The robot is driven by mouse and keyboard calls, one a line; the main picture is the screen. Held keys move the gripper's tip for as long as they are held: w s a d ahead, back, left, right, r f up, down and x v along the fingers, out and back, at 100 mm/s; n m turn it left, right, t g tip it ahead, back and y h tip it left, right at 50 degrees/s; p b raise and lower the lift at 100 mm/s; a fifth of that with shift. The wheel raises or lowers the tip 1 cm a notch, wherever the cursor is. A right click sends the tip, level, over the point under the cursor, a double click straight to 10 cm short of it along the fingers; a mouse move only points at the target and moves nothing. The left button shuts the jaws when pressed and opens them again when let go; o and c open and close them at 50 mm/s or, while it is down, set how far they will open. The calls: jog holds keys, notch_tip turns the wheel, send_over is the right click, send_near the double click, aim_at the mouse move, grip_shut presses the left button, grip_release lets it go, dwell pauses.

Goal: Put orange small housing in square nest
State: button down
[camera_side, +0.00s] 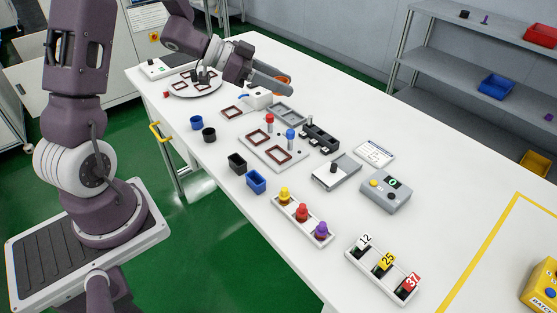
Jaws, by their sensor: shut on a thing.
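My gripper (279,83) is over the far half of the white table. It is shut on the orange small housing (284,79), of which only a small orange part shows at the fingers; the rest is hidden. Dark red square frames are in view: one lies on the table (232,112), two sit on a grey plate (259,136), and several are on a round turntable (207,92) at the far left. I cannot tell which one is the square nest. The held housing is apart from all of them.
A white device (258,98) with a blue tip is just below my gripper. Red and blue knobbed posts (290,134) rise by the plate. Blue and black cups (196,122) and boxes (256,181) stand along the near edge.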

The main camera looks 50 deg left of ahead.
jog(key=s+d+r+n+t+y, duration=0.2)
jog(key=d+r+n+y, duration=0.1)
jog(key=d, duration=0.1)
jog(key=n+y, duration=0.4)
send_over(300, 109)
notch_tip(300, 109, down, 15)
notch_tip(300, 109, down, 8)
jog(key=shift+w+r, duration=0.1)
jog(key=shift+r, duration=0.05)
jog(key=c, duration=0.9)
grip_release()
jog(key=shift+c, duration=0.2)
